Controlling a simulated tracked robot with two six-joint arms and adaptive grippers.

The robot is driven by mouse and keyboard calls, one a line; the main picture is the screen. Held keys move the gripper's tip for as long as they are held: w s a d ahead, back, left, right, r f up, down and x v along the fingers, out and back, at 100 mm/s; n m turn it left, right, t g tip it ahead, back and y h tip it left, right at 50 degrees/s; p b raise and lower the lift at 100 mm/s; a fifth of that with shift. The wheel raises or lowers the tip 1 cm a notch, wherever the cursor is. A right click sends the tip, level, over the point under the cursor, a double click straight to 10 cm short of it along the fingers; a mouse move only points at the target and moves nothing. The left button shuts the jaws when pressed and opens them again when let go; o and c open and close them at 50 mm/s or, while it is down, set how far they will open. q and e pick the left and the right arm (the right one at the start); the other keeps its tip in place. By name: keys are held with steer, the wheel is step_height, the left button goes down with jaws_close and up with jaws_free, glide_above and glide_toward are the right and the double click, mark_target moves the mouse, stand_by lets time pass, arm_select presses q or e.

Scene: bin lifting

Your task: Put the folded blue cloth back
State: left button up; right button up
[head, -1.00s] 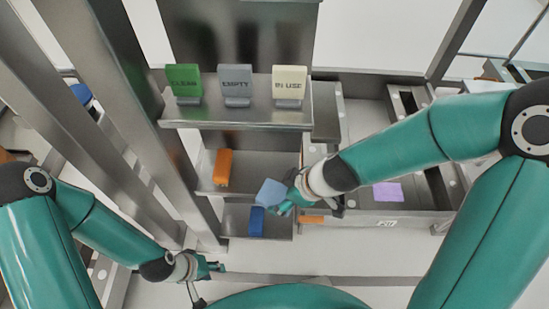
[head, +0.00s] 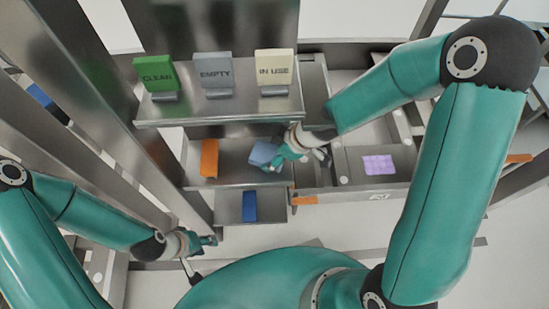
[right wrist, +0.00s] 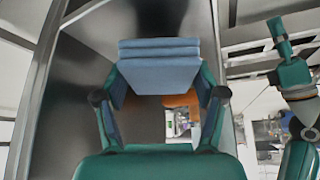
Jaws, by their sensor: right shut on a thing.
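The folded blue cloth (head: 263,153) is light blue and shows as stacked layers in the right wrist view (right wrist: 160,65). My right gripper (head: 277,157) is shut on it; its two fingers (right wrist: 160,92) lie along either side of the cloth. In the head view the cloth appears over the right part of the middle shelf (head: 232,178), right of an orange item (head: 209,158). I cannot tell whether it touches the shelf. My left gripper (head: 207,241) is low at the left, away from the cloth; its jaw opening is too small to tell.
Green CLEAN (head: 155,73), grey EMPTY (head: 213,70) and cream IN USE (head: 274,67) signs stand on the upper shelf (head: 220,106). A dark blue item (head: 250,206) is on the lower shelf (head: 229,212). A purple item (head: 378,165) lies at right. Metal posts rise at left.

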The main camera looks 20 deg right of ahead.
step_height(320, 180, down, 3)
steer(key=shift+b, duration=0.9)
steer(key=shift+w, duration=0.2)
arm_select(q)
steer(key=shift+a+f, duration=0.2)
steer(key=shift+f, duration=1)
arm_select(e)
steer(key=shift+s+d, duration=0.1)
steer(key=shift+f, duration=0.15)
steer(key=o, duration=1.1)
arm_select(q)
steer(key=shift+f, duration=0.15)
